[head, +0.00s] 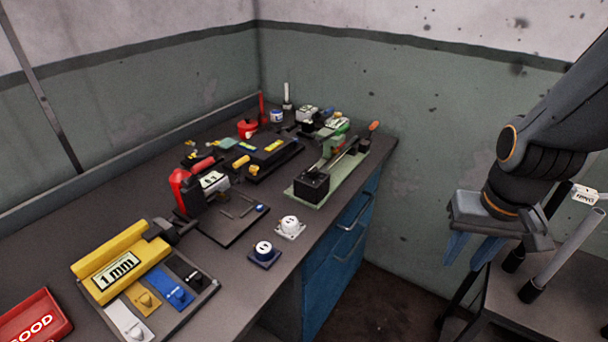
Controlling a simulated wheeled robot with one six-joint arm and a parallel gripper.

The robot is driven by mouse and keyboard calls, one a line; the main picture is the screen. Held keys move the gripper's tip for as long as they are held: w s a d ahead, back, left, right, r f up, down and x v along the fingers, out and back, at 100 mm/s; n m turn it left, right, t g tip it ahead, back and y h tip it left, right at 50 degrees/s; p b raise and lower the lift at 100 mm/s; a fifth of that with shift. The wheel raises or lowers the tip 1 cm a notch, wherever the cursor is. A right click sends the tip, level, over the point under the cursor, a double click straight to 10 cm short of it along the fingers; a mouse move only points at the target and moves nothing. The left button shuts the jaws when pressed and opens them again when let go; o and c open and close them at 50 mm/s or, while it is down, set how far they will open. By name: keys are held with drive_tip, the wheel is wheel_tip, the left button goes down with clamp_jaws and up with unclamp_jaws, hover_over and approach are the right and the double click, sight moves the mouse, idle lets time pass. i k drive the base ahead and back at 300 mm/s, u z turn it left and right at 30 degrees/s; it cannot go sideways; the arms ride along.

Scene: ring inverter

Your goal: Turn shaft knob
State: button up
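My gripper (470,252) hangs at the right, off the bench, with its two blue fingers pointing down and apart. Nothing shows between them. I cannot tell for sure which part is the shaft knob. A black cylindrical part (181,229) sticks out at the front of the red and black device (181,190) on the bench. My gripper is well apart from all of these.
The dark bench top (235,277) has blue drawers (338,250) below. A second table (530,310) stands below my gripper.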

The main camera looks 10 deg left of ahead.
sight(310, 170)
drive_tip(key=k, duration=0.2)
drive_tip(key=u, duration=2.85)
drive_tip(key=k, duration=1.45)
drive_tip(key=z, duration=0.8)
drive_tip(key=i, duration=1.65)
